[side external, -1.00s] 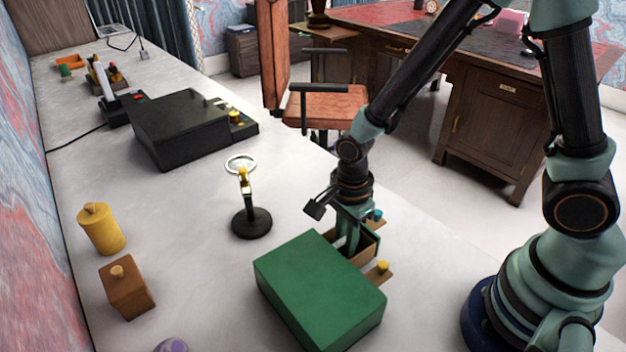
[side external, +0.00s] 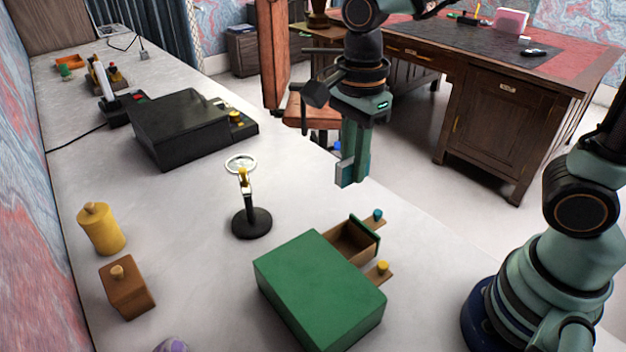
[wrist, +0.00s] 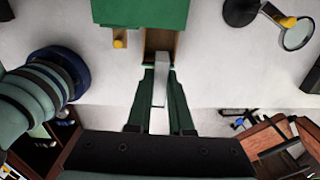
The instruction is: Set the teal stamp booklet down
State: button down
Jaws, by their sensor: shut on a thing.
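My gripper (side external: 352,183) is shut on a small flat thing, taken as the stamp booklet (side external: 344,172). It is raised in the air beyond the green box, clear of the desk. In the wrist view the booklet (wrist: 160,82) stands between the fingers as a narrow pale grey strip. Its teal colour does not show clearly, and the fingers hide part of it. The green box (side external: 318,290) has an open brown drawer (side external: 350,243), which looks empty where I can see inside.
A teal knob (side external: 378,215) and a yellow knob (side external: 383,267) stick out on the box's drawer side. A magnifier on a black stand (side external: 252,222) stands left of the drawer. A black machine (side external: 185,130) stands farther back. The pale desktop between them is clear.

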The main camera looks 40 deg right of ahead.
jog(key=shift+w+r, duration=0.1)
jog(key=shift+r, duration=0.35)
send_over(287, 205)
jog(key=shift+n, duration=0.3)
notch_tip(287, 205, down, 21)
jog(key=shift+r, duration=0.15)
jog(key=c, duration=0.8)
grip_release()
